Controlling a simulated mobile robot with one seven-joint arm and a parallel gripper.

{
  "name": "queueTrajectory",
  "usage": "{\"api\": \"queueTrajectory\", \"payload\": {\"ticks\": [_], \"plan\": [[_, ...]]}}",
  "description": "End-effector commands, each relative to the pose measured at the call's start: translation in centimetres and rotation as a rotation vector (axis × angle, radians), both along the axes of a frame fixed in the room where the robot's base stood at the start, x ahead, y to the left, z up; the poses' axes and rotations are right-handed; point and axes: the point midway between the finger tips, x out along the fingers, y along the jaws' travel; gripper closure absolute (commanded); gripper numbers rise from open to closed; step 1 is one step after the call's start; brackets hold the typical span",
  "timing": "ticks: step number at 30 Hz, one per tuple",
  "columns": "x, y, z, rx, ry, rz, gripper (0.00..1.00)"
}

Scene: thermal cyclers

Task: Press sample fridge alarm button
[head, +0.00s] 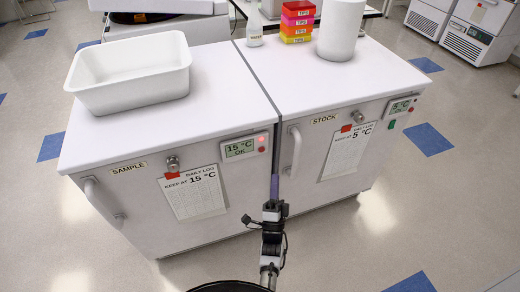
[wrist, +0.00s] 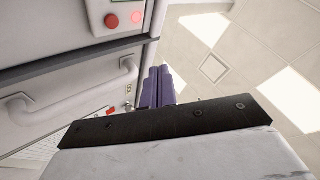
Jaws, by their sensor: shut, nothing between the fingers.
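The sample fridge (head: 150,215) is the left of two white units in the head view, labelled SAMPLE. Its panel display (head: 239,149) reads 15 °C OK. Right of the display are a glowing red light (head: 262,140) and a dark red button (head: 262,150) below it. In the wrist view a red button (wrist: 112,21) and a glowing light (wrist: 135,17) show at the upper left. My gripper (head: 275,182) has purple fingers, shut and empty, below and right of the button in the head view. Its fingers also show in the wrist view (wrist: 158,86), apart from the button.
The stock fridge (head: 300,190) stands close on the right, with a door handle (head: 295,150) and its own panel (head: 398,107) reading 5 °C. A white tub (head: 130,75) sits on the sample fridge. A bottle, coloured racks (head: 297,22) and a white container (head: 341,30) stand on the other.

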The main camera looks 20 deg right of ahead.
Motion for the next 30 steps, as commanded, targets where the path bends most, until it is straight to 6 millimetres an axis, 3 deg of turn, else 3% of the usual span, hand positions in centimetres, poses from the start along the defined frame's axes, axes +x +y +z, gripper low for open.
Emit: {"api": "queueTrajectory", "payload": {"ticks": [11, 24, 30], "plan": [[0.9, 0.1, 0.0, 0.0, -0.002, 0.001, 1.0], [6.8, 0.3, -0.3, -0.001, -0.003, 0.0, 1.0], [8.4, 0.3, -0.1, 0.0, -0.001, 0.0, 1.0]]}}
